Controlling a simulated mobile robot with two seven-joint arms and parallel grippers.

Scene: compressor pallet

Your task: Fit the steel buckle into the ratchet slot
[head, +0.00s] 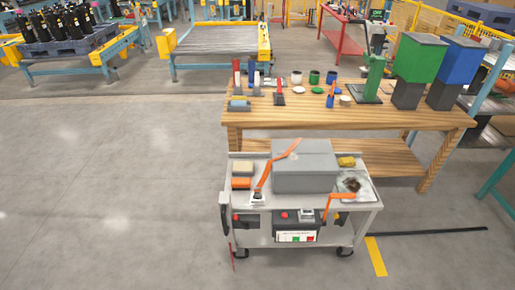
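A grey box (305,170) stands on a grey cart (285,213) in front of the wooden workbench. An orange strap (279,163) runs from the box's top down its left side. A small metal and dark piece (258,195) is at that strap's lower end, on the cart top. A second orange strap (333,203) lies at the cart's right front and bends over its edge. Both pieces are too small to tell which is the steel buckle and which the ratchet slot. Neither of my grippers is in view.
On the cart are a yellow item (346,161) and a grey tray (362,191) with a dark heap. The wooden workbench (340,119) behind carries small parts, a green press (373,80) and bins. Open floor (110,190) lies to the left.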

